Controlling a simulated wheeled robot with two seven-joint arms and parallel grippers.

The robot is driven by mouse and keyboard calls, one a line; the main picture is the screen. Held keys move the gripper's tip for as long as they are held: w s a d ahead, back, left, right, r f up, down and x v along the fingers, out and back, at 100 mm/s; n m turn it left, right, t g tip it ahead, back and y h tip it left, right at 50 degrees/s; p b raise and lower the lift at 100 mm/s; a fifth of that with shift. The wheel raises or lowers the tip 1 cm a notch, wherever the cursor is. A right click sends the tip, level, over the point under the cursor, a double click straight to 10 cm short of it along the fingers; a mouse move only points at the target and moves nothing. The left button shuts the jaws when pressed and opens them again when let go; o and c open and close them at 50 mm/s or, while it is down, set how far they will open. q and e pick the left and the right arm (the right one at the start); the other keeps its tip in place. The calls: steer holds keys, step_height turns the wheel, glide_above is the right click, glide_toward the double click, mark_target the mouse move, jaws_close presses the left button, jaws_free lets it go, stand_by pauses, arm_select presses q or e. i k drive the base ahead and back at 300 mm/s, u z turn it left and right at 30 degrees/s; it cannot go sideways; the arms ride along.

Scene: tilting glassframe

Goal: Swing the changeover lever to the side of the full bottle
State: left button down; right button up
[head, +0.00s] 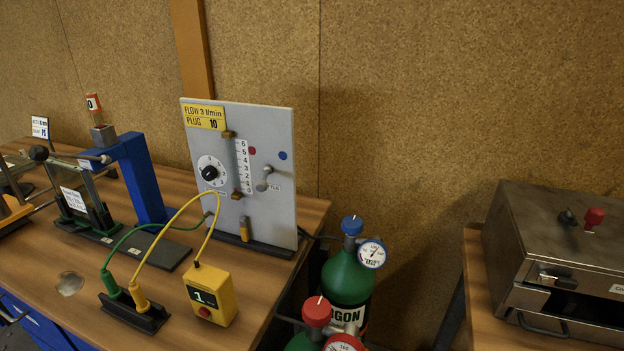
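The changeover lever (264,180) is a small grey handle on the upright grey panel (225,140). It hangs down, its knob slightly left of its pivot. A red dot (252,151) sits above it to the left and a blue dot (283,156) above it to the right. A green bottle with a blue cap (350,278) stands right of the bench, with a round gauge (372,254). A second bottle, with a red cap (317,312), is cut off by the bottom edge; its gauge (345,343) is mostly hidden. I cannot read the needles surely. Neither gripper shows.
The panel carries a flow tube (242,165) and a black dial (210,172). A blue stand (145,178) is at left. A metal oven (565,260) is at right. A gap separates the benches.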

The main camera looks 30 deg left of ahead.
mark_target(261, 185)
steer(key=z, duration=1.2)
steer(key=k, duration=1.2)
steer(key=u, duration=1.4)
steer(key=i, duration=0.5)
steer(key=u, duration=0.05)
